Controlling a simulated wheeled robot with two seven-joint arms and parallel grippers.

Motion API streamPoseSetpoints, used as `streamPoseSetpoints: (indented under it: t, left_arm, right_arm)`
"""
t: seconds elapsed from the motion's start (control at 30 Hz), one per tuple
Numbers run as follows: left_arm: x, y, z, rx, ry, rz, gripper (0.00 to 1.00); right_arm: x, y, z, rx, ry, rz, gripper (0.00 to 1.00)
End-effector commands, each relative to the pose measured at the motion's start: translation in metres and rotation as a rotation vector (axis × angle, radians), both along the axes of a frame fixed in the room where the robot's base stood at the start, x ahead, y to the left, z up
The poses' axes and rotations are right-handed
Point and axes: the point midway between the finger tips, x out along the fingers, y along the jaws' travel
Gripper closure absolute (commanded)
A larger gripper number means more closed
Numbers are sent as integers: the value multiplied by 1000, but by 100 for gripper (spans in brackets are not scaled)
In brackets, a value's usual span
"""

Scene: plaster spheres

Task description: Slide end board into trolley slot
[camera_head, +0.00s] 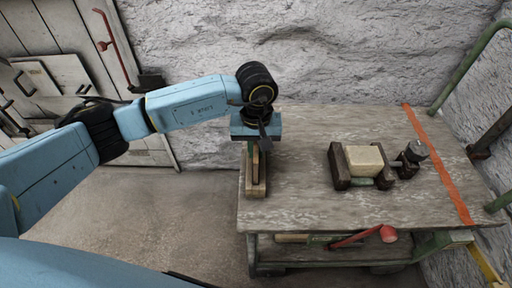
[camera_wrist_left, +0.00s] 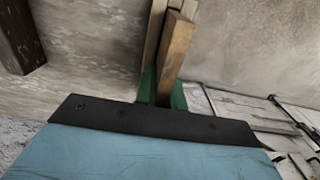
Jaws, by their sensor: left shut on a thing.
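My left gripper (camera_head: 251,147) hangs over the left edge of the trolley (camera_head: 300,185), its wrist pointing down. In the left wrist view its green fingers (camera_wrist_left: 164,92) are shut on the end board (camera_wrist_left: 176,48), a narrow brown wooden piece seen almost edge-on. A paler wooden strip (camera_wrist_left: 154,32) runs close beside the board; whether they touch I cannot tell. In the head view wooden pieces (camera_head: 256,189) stand at the trolley's left edge with a narrow dark gap between them. The board's lower end and its seating in the slot are unclear. My right gripper is not in view.
A dark wooden clamp (camera_head: 339,168) holding a pale block (camera_head: 364,159) sits mid-top, with a dark knob (camera_head: 415,150) at its right. An orange stripe (camera_head: 437,163) crosses the right side. A red-headed tool (camera_head: 388,234) lies below. Rock wall stands behind; floor at left is clear.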

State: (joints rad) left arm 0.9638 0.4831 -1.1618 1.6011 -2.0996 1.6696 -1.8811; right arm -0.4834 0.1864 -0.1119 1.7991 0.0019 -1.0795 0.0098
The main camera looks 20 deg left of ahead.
Motion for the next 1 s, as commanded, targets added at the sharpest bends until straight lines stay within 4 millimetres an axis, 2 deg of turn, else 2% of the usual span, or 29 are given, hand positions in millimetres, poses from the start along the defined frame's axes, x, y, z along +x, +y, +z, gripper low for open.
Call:
streamPoseSetpoints:
  t: [0.73,0.77,0.8,0.93,1.0]
  left_arm:
    - [0,0,-19,1,0,0,100]
    - [0,0,-18,0,0,0,85]
    - [0,0,-18,0,0,0,80]
    - [0,0,-18,0,0,0,64]
    - [0,0,-18,0,0,0,64]
  right_arm:
    - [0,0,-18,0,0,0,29]
    - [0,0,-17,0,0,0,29]
    - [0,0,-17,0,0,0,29]
    - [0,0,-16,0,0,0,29]
    - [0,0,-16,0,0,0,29]
